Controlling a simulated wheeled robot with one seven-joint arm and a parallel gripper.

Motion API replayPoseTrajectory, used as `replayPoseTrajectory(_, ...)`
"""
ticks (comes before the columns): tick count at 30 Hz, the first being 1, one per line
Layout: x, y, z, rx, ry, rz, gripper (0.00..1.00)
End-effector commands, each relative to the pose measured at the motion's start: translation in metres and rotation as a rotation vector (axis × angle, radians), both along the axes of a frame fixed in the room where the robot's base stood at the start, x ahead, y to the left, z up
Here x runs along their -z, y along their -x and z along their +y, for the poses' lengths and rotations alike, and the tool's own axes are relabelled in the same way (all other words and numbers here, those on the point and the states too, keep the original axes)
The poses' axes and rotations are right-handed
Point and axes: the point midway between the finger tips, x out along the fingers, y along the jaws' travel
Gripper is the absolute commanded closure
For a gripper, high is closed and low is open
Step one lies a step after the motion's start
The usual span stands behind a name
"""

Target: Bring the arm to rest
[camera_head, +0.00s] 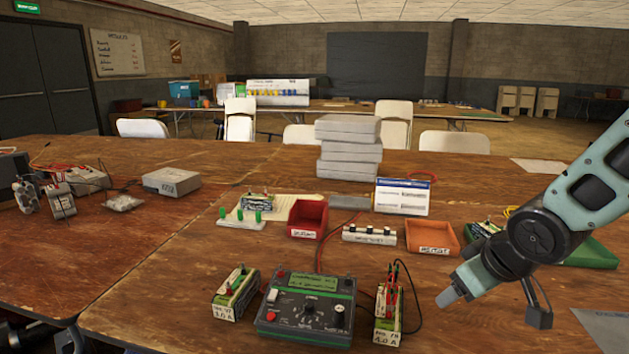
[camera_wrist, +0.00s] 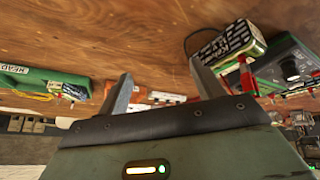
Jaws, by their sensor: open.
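My arm reaches in from the right side of the head view. My gripper (camera_head: 452,296) hangs above the front right of the wooden table (camera_head: 180,270), right of the meter and of a small labelled module. In the wrist view my gripper (camera_wrist: 161,84) shows two grey fingers spread apart, with nothing between them. The wrist view looks across the table at an odd angle, with the table top filling the upper part.
A green-and-black meter (camera_head: 305,310) stands between two labelled modules, the left one (camera_head: 236,294) and the right one (camera_head: 389,312). Behind are a red bin (camera_head: 307,218), an orange bin (camera_head: 432,237) and stacked grey boxes (camera_head: 348,148). Bare wood lies at the left front.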

Motion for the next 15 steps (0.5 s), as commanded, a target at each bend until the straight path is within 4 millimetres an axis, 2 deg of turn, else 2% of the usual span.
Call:
replayPoseTrajectory(1,-0.003,0.02,0.029,-0.041,0.013,0.052,0.33)
replayPoseTrajectory(3,-0.004,0.049,0.057,-0.078,0.028,0.131,0.33)
replayPoseTrajectory(6,-0.006,0.089,0.086,-0.125,0.046,0.227,0.33)
replayPoseTrajectory(9,-0.009,0.125,0.107,-0.17,0.062,0.309,0.33)
replayPoseTrajectory(15,-0.015,0.191,0.134,-0.254,0.092,0.449,0.33)
